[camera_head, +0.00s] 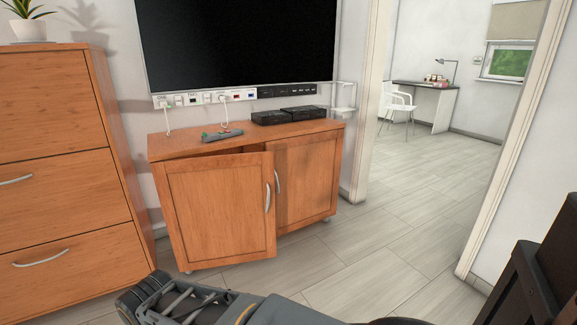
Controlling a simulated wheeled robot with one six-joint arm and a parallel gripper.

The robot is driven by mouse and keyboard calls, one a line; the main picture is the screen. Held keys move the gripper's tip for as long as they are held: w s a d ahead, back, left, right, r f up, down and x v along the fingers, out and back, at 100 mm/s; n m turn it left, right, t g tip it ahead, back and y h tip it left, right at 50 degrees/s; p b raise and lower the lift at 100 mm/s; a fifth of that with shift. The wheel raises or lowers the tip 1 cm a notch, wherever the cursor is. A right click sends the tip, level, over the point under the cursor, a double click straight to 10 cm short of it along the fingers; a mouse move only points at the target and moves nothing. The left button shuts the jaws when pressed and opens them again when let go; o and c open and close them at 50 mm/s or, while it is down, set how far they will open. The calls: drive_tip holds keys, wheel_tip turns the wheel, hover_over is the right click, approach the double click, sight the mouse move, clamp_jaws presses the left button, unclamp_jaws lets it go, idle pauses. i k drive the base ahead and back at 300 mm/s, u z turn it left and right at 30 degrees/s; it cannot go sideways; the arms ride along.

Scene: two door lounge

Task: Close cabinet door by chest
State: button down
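The wooden low cabinet (306,178) stands under the television, just right of the chest of drawers (60,195). Its left door (217,210), on the chest side, is ajar, with a dark gap along its top edge. The curved handle (268,197) is near that door's right edge. The right door looks shut. My gripper (146,292) is at the bottom of the view, in front of and below the left door, and appears apart from it. Its fingers are seen from behind and overlap, so their opening is unclear.
A remote (222,135) and black boxes (288,115) lie on the cabinet top. A wall strip (205,97) with sockets runs under the television (240,40). The floor (370,255) right of the cabinet is clear, leading to a doorway with a desk (440,105) and chair (397,103) beyond.

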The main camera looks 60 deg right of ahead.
sight(218, 210)
drive_tip(key=z, duration=0.85)
drive_tip(key=i, duration=1.15)
drive_tip(key=z, duration=0.5)
